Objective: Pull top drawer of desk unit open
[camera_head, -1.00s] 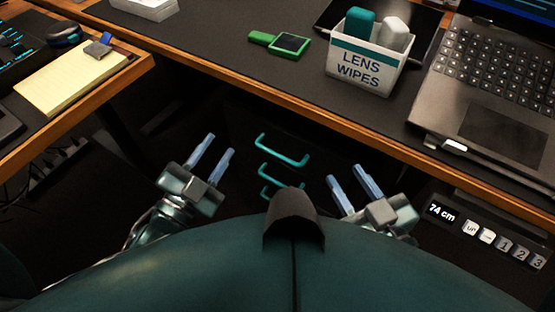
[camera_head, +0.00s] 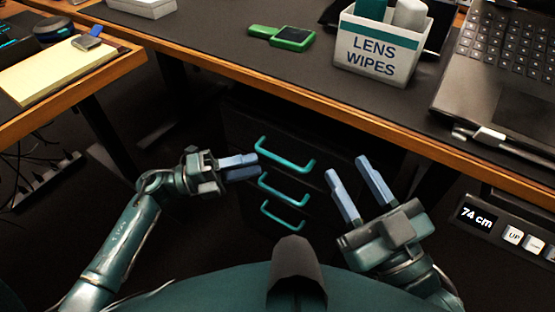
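The desk unit (camera_head: 240,120) is a dark drawer cabinet under the desk, with teal bar handles stacked one above another. The top drawer handle (camera_head: 285,162) is uppermost; the middle handle (camera_head: 283,194) and bottom handle (camera_head: 282,221) are below it. The drawers look shut, though their dark fronts are hard to make out. My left gripper (camera_head: 258,165) points right, its fingertips close to the left ends of the top and middle handles. I cannot tell whether it touches them, or how wide its fingers are apart. My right gripper (camera_head: 348,168) is open and empty, right of the handles.
The desk edge (camera_head: 300,98) overhangs the drawers. On the desk are a lens wipes box (camera_head: 376,62), a green device (camera_head: 290,38) and a laptop (camera_head: 490,90). A height control panel (camera_head: 480,218) hangs at right. A side desk with a yellow pad (camera_head: 60,70) is left.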

